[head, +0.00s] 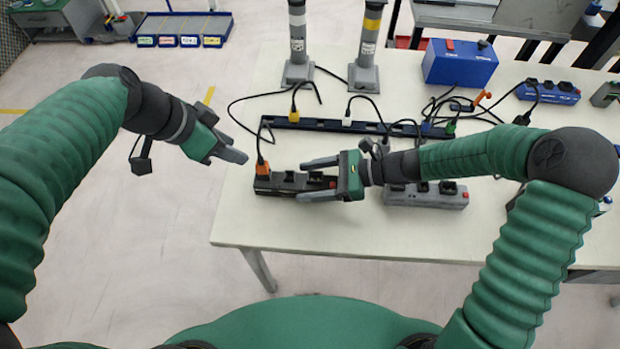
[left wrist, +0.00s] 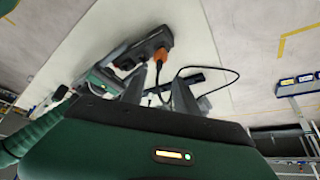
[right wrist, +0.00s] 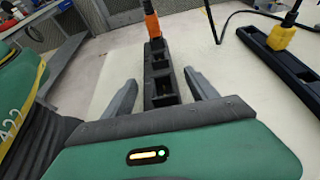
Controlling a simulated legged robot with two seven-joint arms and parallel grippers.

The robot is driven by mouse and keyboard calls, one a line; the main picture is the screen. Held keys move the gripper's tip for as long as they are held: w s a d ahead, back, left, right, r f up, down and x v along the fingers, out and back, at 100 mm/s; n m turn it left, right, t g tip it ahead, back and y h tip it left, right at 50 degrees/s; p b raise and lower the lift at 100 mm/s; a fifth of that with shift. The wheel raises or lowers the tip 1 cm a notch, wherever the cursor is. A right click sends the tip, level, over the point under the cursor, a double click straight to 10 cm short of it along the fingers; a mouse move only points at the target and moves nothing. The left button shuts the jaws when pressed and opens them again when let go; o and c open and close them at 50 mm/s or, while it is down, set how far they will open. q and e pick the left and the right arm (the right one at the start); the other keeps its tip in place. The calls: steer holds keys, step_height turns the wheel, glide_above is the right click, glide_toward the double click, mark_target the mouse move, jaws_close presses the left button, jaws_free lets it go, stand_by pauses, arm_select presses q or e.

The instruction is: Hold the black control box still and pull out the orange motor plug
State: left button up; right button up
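The black control box (head: 286,182) lies near the front left of the white table. The orange motor plug (head: 262,168) sits at the box's left end, with a black cable rising from it. My right gripper (head: 301,180) is open, with one finger on each long side of the box; in the right wrist view, gaps show between the fingers and the box (right wrist: 160,82). My left gripper (head: 228,156) is open and empty, left of the plug and apart from it. In the left wrist view the plug (left wrist: 161,56) appears beyond its fingertips.
A grey socket box (head: 426,195) lies right of the black box. Two posts (head: 298,45) and a blue box (head: 459,63) stand farther back. Loose cables cross the table. The table's front left corner is clear.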

mark_target(261, 157)
jaws_close()
arm_select(q)
steer(key=shift+o, duration=1.5)
steer(key=shift+w+d, duration=0.1)
steer(key=shift+d, duration=0.05)
steer(key=w+d+n+g+y, duration=0.1)
steer(key=n, duration=0.1)
steer(key=w+d+n+g+y, duration=0.1)
steer(key=n, duration=0.1)
steer(key=w+d+n+g+y, duration=0.1)
steer(key=n, duration=0.1)
steer(key=shift+d+r+n, duration=0.25)
steer(key=shift+d+n, duration=0.05)
steer(key=shift+d, duration=0.05)
steer(key=shift+w+d+r+n+g+y, duration=0.1)
steer(key=shift+w+d+n+g+y, duration=0.1)
steer(key=shift+n+y, duration=0.25)
steer(key=shift+w+d+r+n+g+y, duration=0.15)
steer(key=shift+n+y, duration=0.1)
steer(key=shift+n, duration=0.3)
arm_select(e)
steer(key=shift+d, duration=0.1)
arm_select(q)
steer(key=shift+f, duration=0.35)
step_height(261, 157, down, 11)
steer(key=shift+s+f, duration=0.1)
steer(key=shift+f, duration=0.1)
